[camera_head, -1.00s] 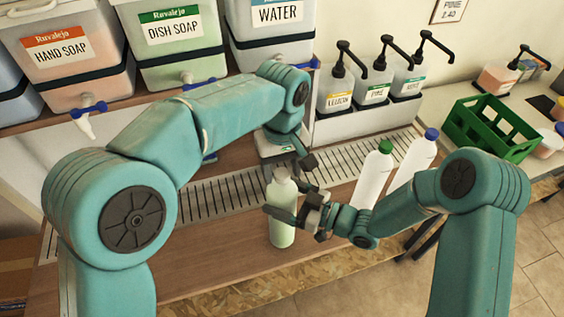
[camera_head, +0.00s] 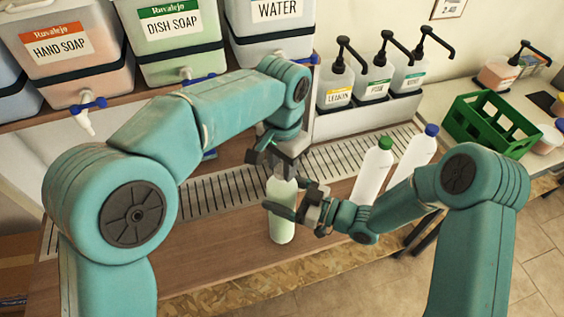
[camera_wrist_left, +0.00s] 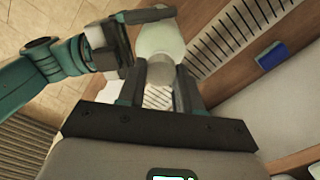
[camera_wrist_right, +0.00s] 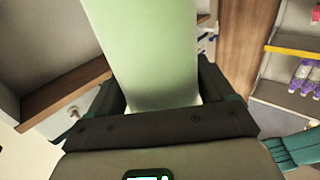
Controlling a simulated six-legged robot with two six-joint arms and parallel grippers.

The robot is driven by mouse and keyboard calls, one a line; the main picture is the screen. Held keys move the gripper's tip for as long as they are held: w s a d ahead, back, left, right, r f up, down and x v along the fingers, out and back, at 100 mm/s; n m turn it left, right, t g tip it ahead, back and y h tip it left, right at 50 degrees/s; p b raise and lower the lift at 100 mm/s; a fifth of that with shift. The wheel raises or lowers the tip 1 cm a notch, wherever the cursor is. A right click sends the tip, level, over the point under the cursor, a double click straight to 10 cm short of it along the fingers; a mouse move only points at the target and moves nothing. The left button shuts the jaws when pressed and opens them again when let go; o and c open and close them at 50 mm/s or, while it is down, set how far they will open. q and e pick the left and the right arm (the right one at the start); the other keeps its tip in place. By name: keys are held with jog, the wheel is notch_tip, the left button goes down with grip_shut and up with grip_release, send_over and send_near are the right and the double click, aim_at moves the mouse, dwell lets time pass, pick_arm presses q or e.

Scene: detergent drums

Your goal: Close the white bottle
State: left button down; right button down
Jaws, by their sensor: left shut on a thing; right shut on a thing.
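A white bottle with a pale green tint (camera_head: 281,226) stands upright near the front of the wooden counter. My right gripper (camera_head: 287,197) is shut around its body from the right. The bottle's body also fills the space between the fingers in the right wrist view (camera_wrist_right: 145,55). My left gripper (camera_head: 272,163) points down over the bottle's top, shut on a small pale piece that looks like its cap (camera_wrist_left: 160,73). In the left wrist view, this piece lies against the bottle's top (camera_wrist_left: 163,40). Whether it sits fully on the neck cannot be told.
Two white bottles stand to the right, one with a green cap (camera_head: 374,170) and one with a blue cap (camera_head: 416,155). Labelled drums (camera_head: 182,45) with taps line the back shelf. Pump bottles (camera_head: 336,85) and a green crate (camera_head: 490,128) stand at the back right.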

pick_arm(q)
jog(key=m, duration=0.2)
jog(key=shift+m, duration=0.4)
jog(key=c, duration=0.8)
grip_release()
jog(key=shift+o, duration=0.2)
jog(key=shift+r, duration=0.15)
jog(key=shift+r, duration=2.15)
jog(key=shift+c, duration=0.2)
notch_tip(320, 180, up, 3)
jog(key=n, duration=0.5)
jog(key=shift+r+n, duration=0.2)
jog(key=shift+n, duration=0.2)
